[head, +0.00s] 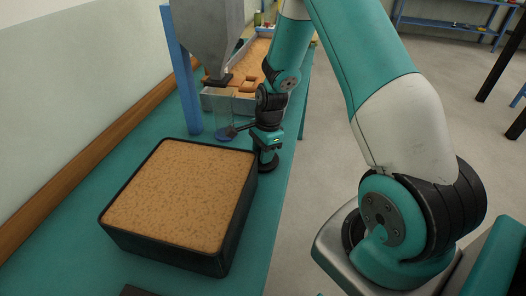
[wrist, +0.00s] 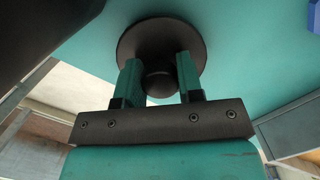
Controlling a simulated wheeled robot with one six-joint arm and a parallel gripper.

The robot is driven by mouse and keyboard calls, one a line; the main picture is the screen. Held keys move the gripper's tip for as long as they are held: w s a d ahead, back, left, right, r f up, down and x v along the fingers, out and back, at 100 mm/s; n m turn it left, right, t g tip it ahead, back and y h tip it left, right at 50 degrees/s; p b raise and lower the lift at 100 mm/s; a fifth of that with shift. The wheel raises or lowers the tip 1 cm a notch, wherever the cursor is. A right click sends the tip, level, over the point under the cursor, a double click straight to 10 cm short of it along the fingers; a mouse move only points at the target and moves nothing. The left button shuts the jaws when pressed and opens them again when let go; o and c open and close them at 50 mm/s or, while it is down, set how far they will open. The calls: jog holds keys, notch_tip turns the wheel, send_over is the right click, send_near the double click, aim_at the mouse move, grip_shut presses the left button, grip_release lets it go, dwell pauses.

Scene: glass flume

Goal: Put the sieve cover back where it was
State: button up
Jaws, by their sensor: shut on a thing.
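The sieve cover is a dark round disc with a central knob, seen in the wrist view (wrist: 158,30). My gripper (wrist: 159,78) is shut on the knob, one teal finger on each side. In the head view my gripper (head: 267,150) points down by the right edge of the teal bench, with the cover (head: 268,168) under it at or just above the bench top. I cannot tell whether the cover touches the bench. No sieve can be clearly made out in either view.
A black bin of brown sand (head: 120,222) stands left of and nearer than my gripper. Behind it are a clear glass vessel (head: 224,130), a grey hopper (head: 212,45) and a blue post (head: 182,75). A sand-filled tray (head: 216,102) lies farther back.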

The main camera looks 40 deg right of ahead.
jog(key=shift+f, duration=0.15)
jog(key=o, duration=1)
notch_tip(320, 180, up, 12)
jog(key=d+f, duration=0.1)
jog(key=d, duration=0.1)
jog(key=s+a+r+n, duration=0.2)
jog(key=a+r+n, duration=0.3)
jog(key=a, duration=0.1)
jog(key=s+a+r+n, duration=0.3)
jog(key=s+a+n, duration=0.3)
jog(key=n, duration=0.1)
jog(key=s+a+r+n+y, duration=0.1)
jog(key=s+a+r+n, duration=0.2)
jog(key=s+a+n, duration=0.3)
jog(key=s+a+r+n+y, duration=0.1)
jog(key=s+a+r+n, duration=0.3)
jog(key=s+a+n, duration=0.2)
jog(key=shift+s+a+n+b, duration=0.15)
jog(key=shift+s+n+b, duration=0.25)
jog(key=shift+s+n, duration=0.85)
